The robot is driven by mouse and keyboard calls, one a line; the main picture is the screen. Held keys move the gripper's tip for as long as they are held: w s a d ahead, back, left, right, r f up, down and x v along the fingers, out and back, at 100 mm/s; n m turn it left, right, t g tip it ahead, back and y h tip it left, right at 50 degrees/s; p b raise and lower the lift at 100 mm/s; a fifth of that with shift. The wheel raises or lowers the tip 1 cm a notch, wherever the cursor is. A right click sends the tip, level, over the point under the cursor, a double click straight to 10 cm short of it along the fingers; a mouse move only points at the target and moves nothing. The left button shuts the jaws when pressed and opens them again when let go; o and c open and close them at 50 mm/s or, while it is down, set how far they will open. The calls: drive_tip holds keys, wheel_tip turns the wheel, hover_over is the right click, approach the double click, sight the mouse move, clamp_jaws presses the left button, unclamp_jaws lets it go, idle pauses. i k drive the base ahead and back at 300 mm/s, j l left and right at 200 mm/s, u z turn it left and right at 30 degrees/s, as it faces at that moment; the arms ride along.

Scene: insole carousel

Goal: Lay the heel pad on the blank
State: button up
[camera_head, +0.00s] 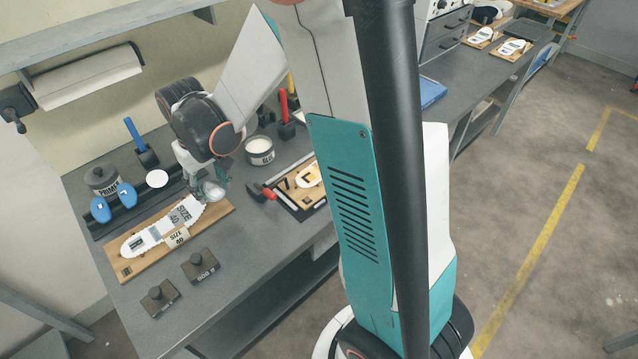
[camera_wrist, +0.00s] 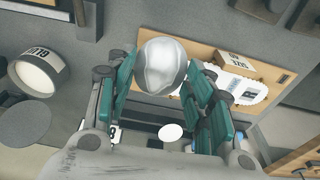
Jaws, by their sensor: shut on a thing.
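The heel pad (camera_wrist: 160,66), a smooth grey rounded piece, is between the teal fingers of my gripper (camera_wrist: 158,88) in the wrist view. It also shows as a pale grey shape (camera_head: 213,190) under my gripper (camera_head: 204,185) in the head view. My gripper is shut on it, above the right end of a wooden board (camera_head: 128,268). The blank (camera_head: 150,238), a white insole shape with a SIZE 40 label, lies on this board, left of my gripper. In the wrist view the blank (camera_wrist: 238,88) is at the right, partly hidden by the right finger.
Two blue oval pads (camera_head: 101,209) and a primer pot (camera_head: 101,180) are at the back left. A white disc (camera_head: 157,179) lies behind the board. A glue pot (camera_head: 260,151) and a red-handled tool (camera_head: 268,195) are to the right. Two dark blocks (camera_head: 200,266) stand in front.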

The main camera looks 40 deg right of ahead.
sight(310, 177)
drive_tip(key=l+u, duration=0.1)
drive_tip(key=u, duration=1.35)
drive_tip(key=k+l, duration=0.15)
drive_tip(key=l, duration=0.25)
drive_tip(key=k+l+u, duration=0.15)
drive_tip(key=l, duration=0.25)
drive_tip(key=k+l, duration=0.2)
drive_tip(key=l, duration=0.15)
drive_tip(key=k+l+u, duration=0.1)
drive_tip(key=l, duration=0.25)
drive_tip(key=k+l, duration=0.25)
drive_tip(key=l, duration=0.15)
drive_tip(key=u, duration=0.05)
